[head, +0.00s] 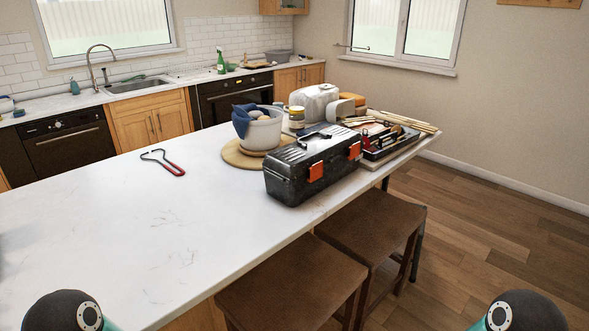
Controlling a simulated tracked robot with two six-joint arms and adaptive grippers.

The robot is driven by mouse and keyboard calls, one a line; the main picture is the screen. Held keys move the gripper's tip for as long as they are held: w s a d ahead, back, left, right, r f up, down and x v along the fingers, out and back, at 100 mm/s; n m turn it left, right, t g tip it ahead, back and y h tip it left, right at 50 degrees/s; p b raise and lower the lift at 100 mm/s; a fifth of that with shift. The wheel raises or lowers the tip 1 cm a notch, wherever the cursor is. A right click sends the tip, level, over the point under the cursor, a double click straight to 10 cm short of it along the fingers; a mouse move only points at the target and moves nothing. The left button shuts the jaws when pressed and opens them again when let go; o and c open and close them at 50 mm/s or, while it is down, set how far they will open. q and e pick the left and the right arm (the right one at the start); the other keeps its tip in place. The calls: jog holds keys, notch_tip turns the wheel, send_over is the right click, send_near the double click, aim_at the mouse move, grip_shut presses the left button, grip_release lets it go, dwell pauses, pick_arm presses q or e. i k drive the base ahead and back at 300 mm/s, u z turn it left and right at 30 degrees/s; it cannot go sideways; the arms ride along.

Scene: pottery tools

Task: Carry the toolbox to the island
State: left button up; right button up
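A black toolbox (296,176) with orange latches and a top handle stands upright, lid closed, on a long white marble-topped island (150,230). It sits near the island's right-hand edge, above the stools. Neither of my grippers shows. Only a rounded dark arm part of mine is in view at the bottom left and another at the bottom right, both well apart from the toolbox. The toolbox's far side and underside are hidden.
Red-handled pliers-like tool (164,163) lies left of the toolbox. A white bucket (262,133) with a blue cloth, a tool tray (388,142) and other pottery items crowd behind it. Two brown stools (292,283) stand along the edge. The island's near left is clear.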

aim_at(144, 297)
jog(key=u, duration=0.45)
jog(key=k, duration=0.1)
jog(key=z, duration=0.6)
jog(key=i, duration=0.7)
jog(key=u, duration=0.2)
jog(key=k, duration=0.9)
jog(key=z, duration=0.35)
jog(key=i, duration=1)
jog(key=u, duration=1.5)
